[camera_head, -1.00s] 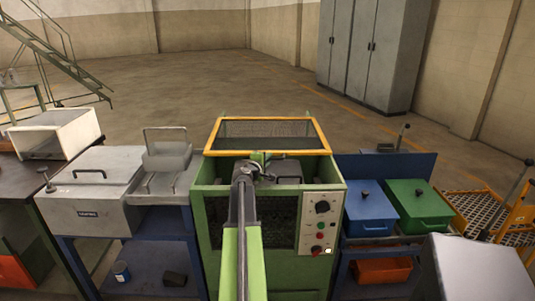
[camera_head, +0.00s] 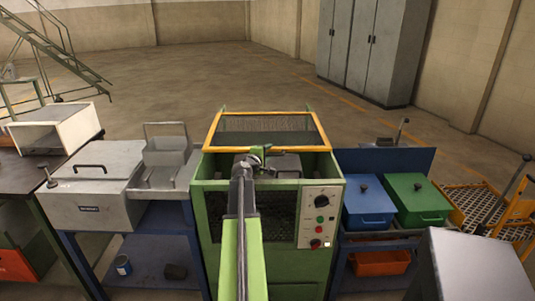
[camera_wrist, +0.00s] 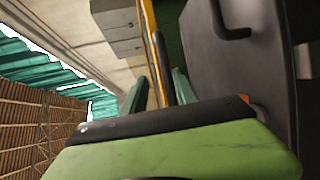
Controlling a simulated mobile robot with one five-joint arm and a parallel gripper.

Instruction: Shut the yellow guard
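The yellow guard (camera_head: 292,149) is a yellow frame with dark mesh at the back of the green machine (camera_head: 330,170). It is raised and tilted, and the machine's top stands open in front of it. My gripper (camera_head: 258,152) is over the open top, at the frame's lower bar in the picture. In the wrist view, a yellow bar of the guard (camera_wrist: 149,30) runs between the two fingers of my gripper (camera_wrist: 160,88). The fingers stand apart with the bar between them. Whether either finger touches it is hard to tell.
A control panel (camera_head: 319,215) is on the machine's front right. Blue (camera_head: 369,208) and green (camera_head: 417,205) lidded boxes stand to the right. A grey lidded box (camera_head: 95,205) stands to the left. The floor behind the machine is clear.

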